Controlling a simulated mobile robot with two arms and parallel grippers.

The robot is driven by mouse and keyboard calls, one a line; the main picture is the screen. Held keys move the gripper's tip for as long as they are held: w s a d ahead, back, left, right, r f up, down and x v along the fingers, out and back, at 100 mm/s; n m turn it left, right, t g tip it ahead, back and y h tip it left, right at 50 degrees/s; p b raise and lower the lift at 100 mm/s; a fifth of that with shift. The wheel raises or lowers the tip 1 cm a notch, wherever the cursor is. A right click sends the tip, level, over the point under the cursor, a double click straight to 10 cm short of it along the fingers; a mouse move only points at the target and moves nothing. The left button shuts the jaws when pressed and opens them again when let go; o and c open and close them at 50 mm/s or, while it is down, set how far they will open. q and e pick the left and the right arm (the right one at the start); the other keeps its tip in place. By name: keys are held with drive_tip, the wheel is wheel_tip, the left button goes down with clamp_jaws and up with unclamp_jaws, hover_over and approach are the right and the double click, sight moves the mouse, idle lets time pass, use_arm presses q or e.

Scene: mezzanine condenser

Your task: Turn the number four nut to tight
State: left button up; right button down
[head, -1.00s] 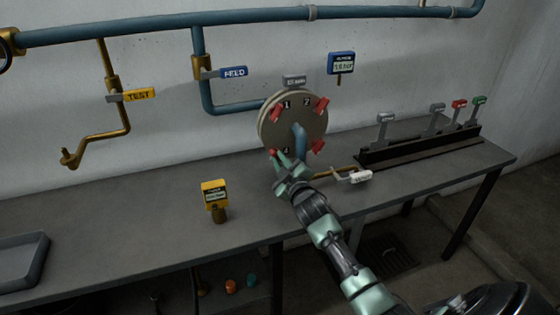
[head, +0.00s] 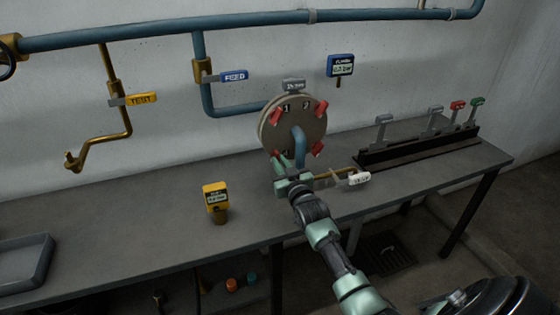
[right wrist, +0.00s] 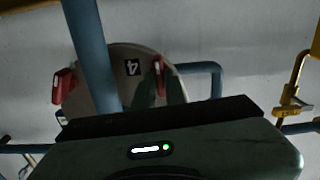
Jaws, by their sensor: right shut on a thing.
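A round beige cover plate (head: 291,133) stands at the end of the blue pipe, with numbered red nuts around its rim. The number four nut (right wrist: 158,74) is at the lower left in the head view, mostly hidden by my right gripper (head: 279,161). In the right wrist view the printed 4 (right wrist: 133,67) is beside this red nut, and the fingers of my right gripper (right wrist: 160,93) are shut on it. Other red nuts sit at the upper left (head: 275,117), upper right (head: 320,109) and lower right (head: 317,149). My left gripper is out of view.
A blue pipe (head: 300,160) comes out of the plate's front, close to my gripper. A brass valve with a white tag (head: 358,178) is just right. A yellow gauge (head: 216,202) stands on the bench (head: 130,220). A rack of tagged levers (head: 420,148) is further right.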

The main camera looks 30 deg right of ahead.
drive_tip(key=m+p, duration=0.1)
drive_tip(key=m, duration=0.5)
drive_tip(key=shift+f+m, duration=0.1)
drive_tip(key=shift+m, duration=0.2)
idle(0.5)
drive_tip(key=c, duration=1.5)
unclamp_jaws()
drive_tip(key=shift+o, duration=0.2)
drive_tip(key=shift+s, duration=0.1)
drive_tip(key=v, duration=0.7)
drive_tip(key=shift+s+b, duration=0.3)
drive_tip(key=shift+s, duration=0.05)
drive_tip(key=shift+a, duration=0.1)
